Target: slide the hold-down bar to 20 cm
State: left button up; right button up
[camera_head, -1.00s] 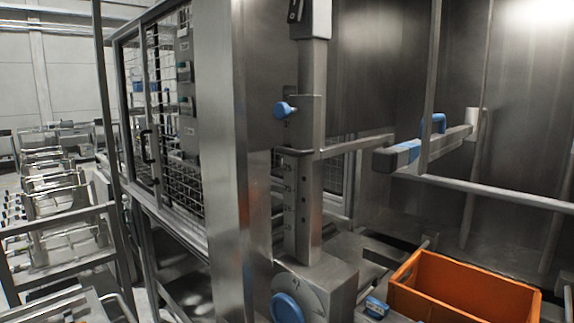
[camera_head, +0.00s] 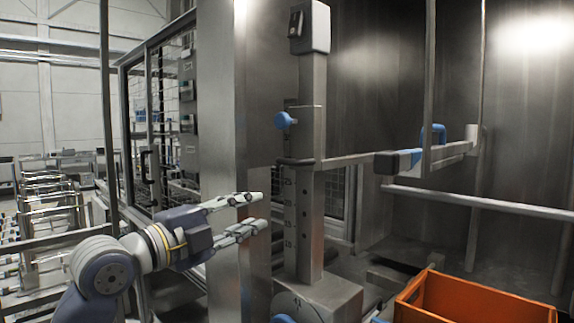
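The hold-down bar (camera_head: 350,160) reaches right from a collar on an upright steel column (camera_head: 305,225). The column has a scale of marks below the collar; the numbers are too small to read surely. A blue knob (camera_head: 283,120) sticks out left from the sliding part above the bar. The bar carries a grey and blue block and a blue handle (camera_head: 433,134) towards its right end. My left gripper (camera_head: 262,210) is open and empty, left of the column and lower than the knob, apart from both. My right gripper is out of view.
A broad steel post (camera_head: 222,120) stands behind my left gripper. An orange crate (camera_head: 470,299) sits at the lower right. A horizontal rail (camera_head: 480,203) runs below the bar on the right. A mesh-panelled cage stands at the left.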

aim_at(285, 162)
pick_arm(q)
notch_tip(285, 162, up, 7)
jog(key=s+m+h, duration=0.2)
jog(key=p+x, duration=0.3)
jog(key=x, duration=0.6)
jog(key=shift+w+d, duration=0.15)
jog(key=shift+w, duration=0.15)
jog(key=shift+p+x, duration=0.35)
jog(key=shift+x, duration=0.4)
jog(key=shift+f, duration=0.2)
grip_shut()
